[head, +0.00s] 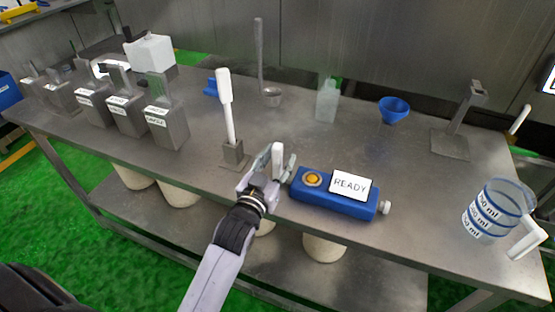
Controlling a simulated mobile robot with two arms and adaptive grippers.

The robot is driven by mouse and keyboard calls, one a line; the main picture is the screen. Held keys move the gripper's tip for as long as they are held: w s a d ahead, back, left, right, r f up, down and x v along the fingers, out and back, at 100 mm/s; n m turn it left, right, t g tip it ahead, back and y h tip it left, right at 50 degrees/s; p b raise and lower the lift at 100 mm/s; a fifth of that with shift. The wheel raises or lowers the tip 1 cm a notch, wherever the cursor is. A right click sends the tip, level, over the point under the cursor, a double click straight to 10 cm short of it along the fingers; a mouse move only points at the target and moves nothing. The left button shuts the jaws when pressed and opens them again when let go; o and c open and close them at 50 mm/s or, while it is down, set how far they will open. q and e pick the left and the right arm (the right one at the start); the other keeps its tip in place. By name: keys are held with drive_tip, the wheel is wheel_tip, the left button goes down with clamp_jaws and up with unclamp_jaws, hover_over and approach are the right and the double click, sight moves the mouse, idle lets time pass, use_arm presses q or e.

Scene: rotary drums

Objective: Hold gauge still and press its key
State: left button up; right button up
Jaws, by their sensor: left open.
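The gauge (330,204) is a blue box lying on the metal table near its front edge, with a white label reading READY on its top. Its key (313,179) is a round yellow-orange button at the left end of the top. A small pale knob sticks out of the right end. My left gripper (280,160) is open just left of the gauge's left end, low over the table. I cannot tell whether a finger touches the gauge. My right gripper is not in view.
A white-handled tool (228,110) stands upright in a metal block behind my left gripper. A measuring jug (492,212) stands at the right. A blue funnel (394,109), a clear bottle (327,102) and a ladle (260,60) are farther back. Labelled metal cans (168,126) stand at the left.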

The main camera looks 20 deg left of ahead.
use_arm(q)
drive_tip(key=shift+c, duration=0.6)
clamp_jaws()
drive_tip(key=shift+f, duration=0.2)
